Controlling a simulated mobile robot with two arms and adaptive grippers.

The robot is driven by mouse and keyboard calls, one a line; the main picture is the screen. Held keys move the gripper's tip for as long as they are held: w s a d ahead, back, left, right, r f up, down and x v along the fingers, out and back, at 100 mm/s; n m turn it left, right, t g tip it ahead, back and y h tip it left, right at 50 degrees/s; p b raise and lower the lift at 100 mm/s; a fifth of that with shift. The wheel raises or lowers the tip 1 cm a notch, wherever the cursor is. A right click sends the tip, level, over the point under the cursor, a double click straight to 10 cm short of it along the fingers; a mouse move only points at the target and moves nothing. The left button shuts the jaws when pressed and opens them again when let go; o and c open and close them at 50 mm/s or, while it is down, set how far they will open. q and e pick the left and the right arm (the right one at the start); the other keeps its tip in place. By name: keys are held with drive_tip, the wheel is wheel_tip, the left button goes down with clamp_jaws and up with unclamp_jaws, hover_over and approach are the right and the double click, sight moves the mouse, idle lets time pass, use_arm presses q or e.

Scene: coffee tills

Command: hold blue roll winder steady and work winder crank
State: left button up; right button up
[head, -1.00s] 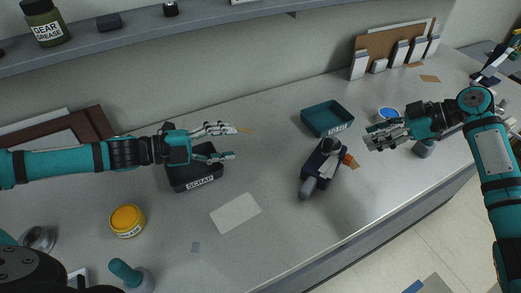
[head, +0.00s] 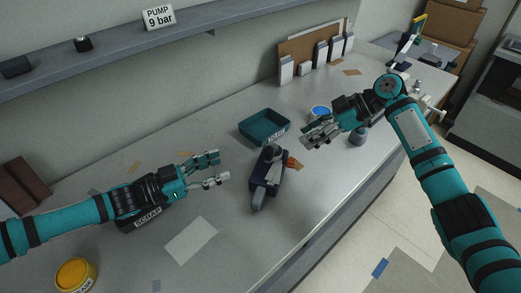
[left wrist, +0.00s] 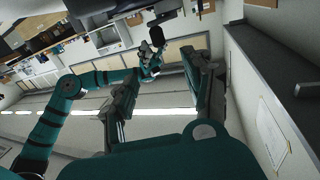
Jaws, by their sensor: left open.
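A dark navy device with a grey handle (head: 267,177), which looks like the blue roll winder, stands on the bench in the middle of the head view. An orange piece (head: 293,162) shows at its right side. I cannot make out the crank clearly. My left gripper (head: 224,169) is open and empty, a short way left of the device and apart from it. Its two spread fingers also show in the left wrist view (left wrist: 162,70). My right gripper (head: 308,138) is above and right of the device, not touching it; its finger opening is unclear.
A teal tray (head: 263,128) sits just behind the device. A blue-topped tub (head: 320,112) and a grey cylinder (head: 358,138) are near my right arm. A yellow tub (head: 77,274) and flat sheet (head: 191,240) lie in front.

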sight(268, 148)
use_arm(q)
drive_tip(key=x, duration=1.4)
drive_tip(key=shift+w+d, duration=0.15)
drive_tip(key=shift+d, duration=0.15)
clamp_jaws()
idle(1.6)
drive_tip(key=shift+c, duration=1.6)
unclamp_jaws()
